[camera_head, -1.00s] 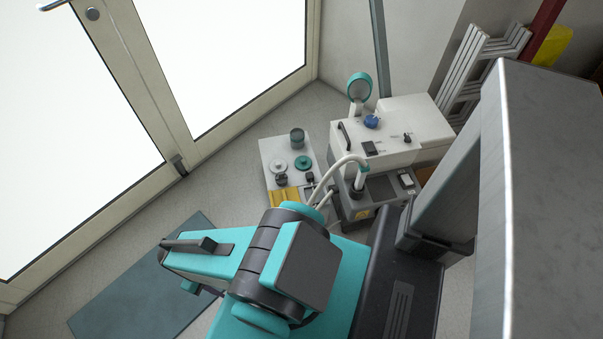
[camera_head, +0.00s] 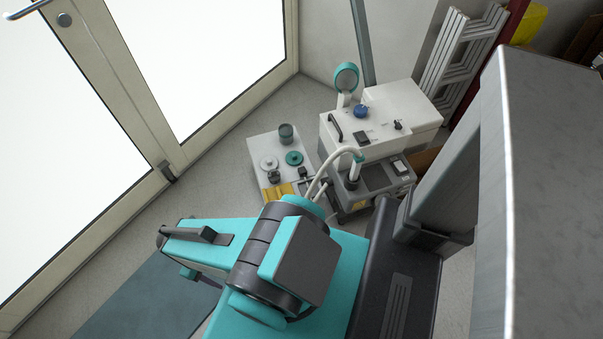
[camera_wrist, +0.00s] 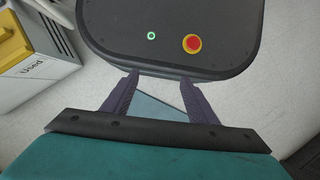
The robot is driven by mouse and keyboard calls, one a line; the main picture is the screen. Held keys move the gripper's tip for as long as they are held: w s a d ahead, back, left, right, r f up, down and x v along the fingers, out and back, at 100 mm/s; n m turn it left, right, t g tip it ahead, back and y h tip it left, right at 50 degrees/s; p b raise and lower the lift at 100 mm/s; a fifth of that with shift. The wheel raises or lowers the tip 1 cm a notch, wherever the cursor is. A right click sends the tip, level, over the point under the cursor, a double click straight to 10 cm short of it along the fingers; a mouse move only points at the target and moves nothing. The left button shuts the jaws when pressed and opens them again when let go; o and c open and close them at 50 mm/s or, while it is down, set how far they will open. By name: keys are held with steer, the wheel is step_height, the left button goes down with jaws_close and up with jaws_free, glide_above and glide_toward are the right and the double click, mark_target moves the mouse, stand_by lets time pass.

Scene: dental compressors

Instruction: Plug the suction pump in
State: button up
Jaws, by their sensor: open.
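My gripper (camera_wrist: 159,78) is open in the wrist view, with nothing between its two dark fingers. In the head view, a white machine (camera_head: 395,108) with a blue knob, a black switch and a black handle stands by the wall. In front of it is a grey unit (camera_head: 385,178) with a pale hose rising from it. I cannot tell which of them is the suction pump. No plug or socket can be made out. My arm hides the floor in front of the grey unit.
A white platform (camera_head: 257,152) with jars and a yellow part lies left of the machines. The wrist view shows a grey box (camera_wrist: 38,75) with a yellow part and a label. Glass doors (camera_head: 165,160) stand left, a folded ladder (camera_head: 455,50) at the back. A mat (camera_head: 140,295) lies front left.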

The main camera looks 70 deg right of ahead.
steer(key=w+d+f+n+t+h+b, duration=0.15)
steer(key=w+d+b, duration=0.3)
steer(key=d, duration=0.85)
steer(key=w+d+n+t+y+b, duration=0.1)
steer(key=w+d+n+b, duration=0.35)
steer(key=d, duration=0.95)
steer(key=s+d+r+b, duration=0.1)
steer(key=s+d+b, duration=0.2)
steer(key=d, duration=0.5)
steer(key=s+d+r+n+h+b, duration=0.1)
steer(key=s+d+b, duration=0.2)
steer(key=s+d, duration=0.3)
steer(key=s+d+r+h+b, duration=0.1)
steer(key=s+d, duration=0.4)
steer(key=d, duration=0.6)
steer(key=shift+s+r+g+b, duration=0.15)
steer(key=shift+r+g+b, duration=0.4)
steer(key=shift+b, duration=0.45)
steer(key=b, duration=0.2)
glide_above(302, 172)
steer(key=w, duration=0.2)
steer(key=shift+w+a+f, duration=0.1)
steer(key=shift+a+f, duration=0.05)
steer(key=shift+f, duration=1.85)
steer(key=shift+w+a+f, duration=0.1)
steer(key=shift+f, duration=1.85)
